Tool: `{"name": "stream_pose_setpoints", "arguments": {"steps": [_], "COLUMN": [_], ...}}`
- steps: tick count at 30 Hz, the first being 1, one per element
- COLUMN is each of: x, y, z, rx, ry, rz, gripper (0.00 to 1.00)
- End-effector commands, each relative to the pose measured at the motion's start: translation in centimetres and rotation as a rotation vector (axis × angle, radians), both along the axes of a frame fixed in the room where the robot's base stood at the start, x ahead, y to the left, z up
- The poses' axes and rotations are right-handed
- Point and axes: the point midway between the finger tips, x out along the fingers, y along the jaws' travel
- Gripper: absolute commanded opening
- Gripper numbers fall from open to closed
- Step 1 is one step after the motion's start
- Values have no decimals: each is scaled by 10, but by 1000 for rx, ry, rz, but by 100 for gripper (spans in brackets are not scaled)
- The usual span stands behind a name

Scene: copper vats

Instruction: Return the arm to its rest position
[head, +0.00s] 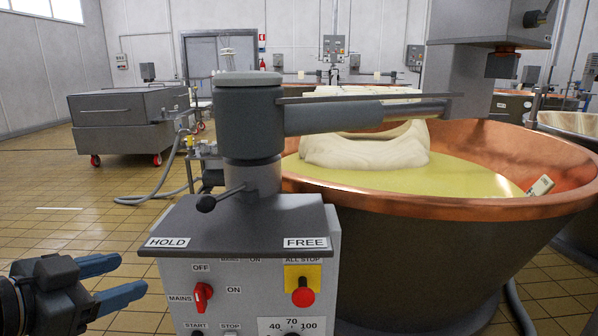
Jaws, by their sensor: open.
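My gripper (122,281) is at the lower left of the head view. Its two blue fingers are apart with nothing between them. It is left of the grey control box (178,262) and apart from it. The rest of my arm is cut off by the left edge of the picture.
The control box carries a red mains switch (203,296), a red stop button (302,297) and a black-knobbed lever (207,203). A copper vat (480,208) with yellow liquid and a pale mass stands right. A wheeled steel cart (120,120) is behind left. Tiled floor (60,215) is mostly clear.

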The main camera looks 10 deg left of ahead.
Motion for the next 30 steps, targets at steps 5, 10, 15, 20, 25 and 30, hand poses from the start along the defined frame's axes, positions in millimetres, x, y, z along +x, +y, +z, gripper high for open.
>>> {"name": "stream_pose_setpoints", "arguments": {"steps": [5, 10, 15, 20, 25, 30], "x": [17, 33, 44, 39, 17, -19], "y": [-25, -62, -124, -188, -255, -319], "z": [-43, -96, -168, -227, -274, -304], "rx": [-50, -107, -173, -215, -237, -242], "ry": [33, 75, 134, 180, 212, 223], "rz": [50, 119, 220, 314, 400, 468], "gripper": [59, 59, 59, 59, 59, 59]}}
